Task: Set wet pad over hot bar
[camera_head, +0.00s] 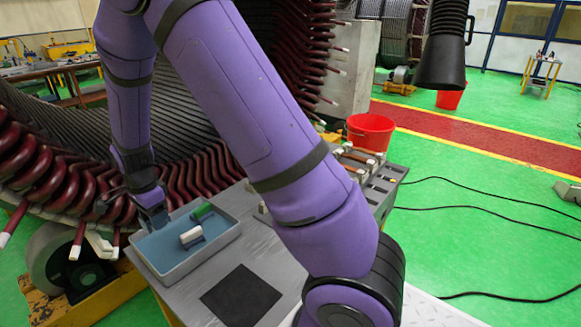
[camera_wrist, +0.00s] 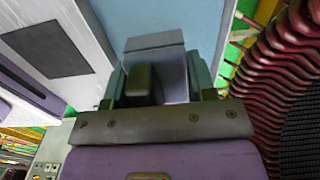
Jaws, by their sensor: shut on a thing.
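My gripper (camera_head: 153,213) reaches down into the left end of a shallow grey tray (camera_head: 186,274) with a blue inside. In the wrist view my gripper (camera_wrist: 160,82) is shut on a pale grey block-like pad (camera_wrist: 172,62), seen between its teal fingers. The pad is hard to make out in the head view, and I cannot tell if it touches the tray floor. Several maroon bars (camera_head: 60,180) with pale ends stick out of the stator at the left. I cannot tell which bar is hot.
A white-topped piece (camera_head: 191,236) and a green piece (camera_head: 203,211) lie in the tray. A black mat (camera_head: 241,296) lies on the grey table (camera_head: 205,285). A rack with copper-coloured parts (camera_head: 360,160) stands right of my arm. A red bucket (camera_head: 370,133) stands behind it.

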